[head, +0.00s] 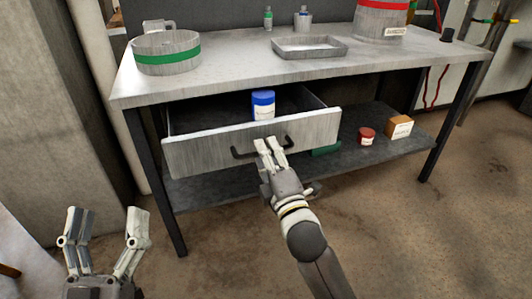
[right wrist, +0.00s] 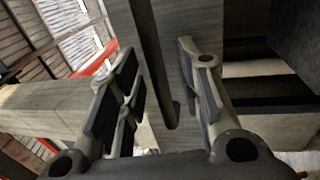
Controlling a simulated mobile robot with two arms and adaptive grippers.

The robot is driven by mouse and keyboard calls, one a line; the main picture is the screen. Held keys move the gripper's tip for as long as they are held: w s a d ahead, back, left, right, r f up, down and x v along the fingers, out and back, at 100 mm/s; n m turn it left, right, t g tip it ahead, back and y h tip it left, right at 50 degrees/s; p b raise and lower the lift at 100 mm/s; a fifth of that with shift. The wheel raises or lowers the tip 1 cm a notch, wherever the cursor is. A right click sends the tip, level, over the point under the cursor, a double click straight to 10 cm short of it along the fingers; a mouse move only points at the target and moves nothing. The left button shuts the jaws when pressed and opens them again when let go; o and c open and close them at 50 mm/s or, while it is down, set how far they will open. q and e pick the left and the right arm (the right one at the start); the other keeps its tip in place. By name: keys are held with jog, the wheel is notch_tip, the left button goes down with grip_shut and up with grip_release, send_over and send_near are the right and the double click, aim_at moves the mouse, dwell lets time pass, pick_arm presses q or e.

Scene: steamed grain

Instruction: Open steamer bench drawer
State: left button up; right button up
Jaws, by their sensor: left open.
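The steamer bench drawer (head: 215,150) is pulled part way out under the bench top (head: 230,73). A jar with a blue lid (head: 263,105) stands inside it. The dark drawer handle (head: 243,153) is on its front. My right gripper (head: 267,148) is at the handle, its fingers on either side of the bar and closed in on it. The right wrist view shows the handle bar (right wrist: 158,70) between the fingers of the right gripper (right wrist: 160,75); exact contact is hard to see. My left gripper (head: 106,228) is open and empty, low at the left, away from the bench.
A round steamer with a green band (head: 166,61), a metal tray (head: 310,50) and a red-banded vessel (head: 383,22) stand on the bench. A red jar (head: 366,135) and a small box (head: 399,127) are on the lower shelf (head: 330,165). Floor in front is clear.

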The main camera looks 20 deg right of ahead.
jog(key=shift+w, duration=0.5)
jog(key=shift+r, duration=0.1)
grip_shut()
